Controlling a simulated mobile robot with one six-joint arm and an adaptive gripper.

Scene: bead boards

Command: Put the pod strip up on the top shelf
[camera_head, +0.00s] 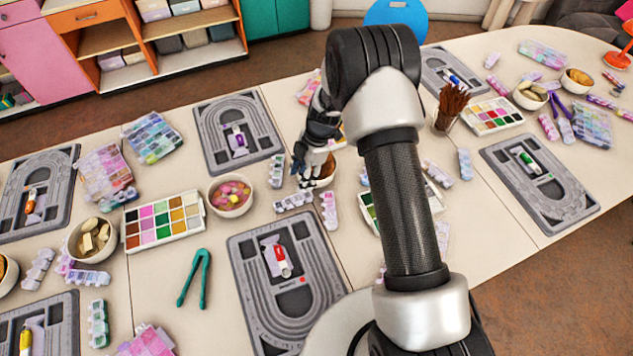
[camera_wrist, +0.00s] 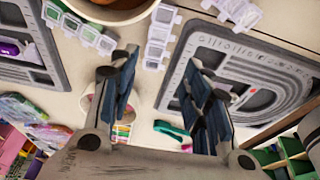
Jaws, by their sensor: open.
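Several pod strips lie on the table, and I cannot tell which one is meant. Near my gripper (camera_head: 303,172) in the head view are an upright-lying pale strip (camera_head: 276,170), a sideways one (camera_head: 293,200) and another (camera_head: 329,211). My gripper is open and empty, above the table beside a bowl partly hidden behind it. In the wrist view the dark fingers (camera_wrist: 160,64) are spread apart, with a white pod strip (camera_wrist: 160,36) ahead between them and another (camera_wrist: 236,12) at the top right. An orange-framed shelf unit (camera_head: 190,22) stands at the back left; its top is cut off.
Grey bead boards (camera_head: 237,130), bowls (camera_head: 230,195), a paint palette (camera_head: 163,218) and teal tweezers (camera_head: 194,278) crowd the table. A brush cup (camera_head: 450,110) stands to the right. Brown floor (camera_head: 190,85) separates table and shelves.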

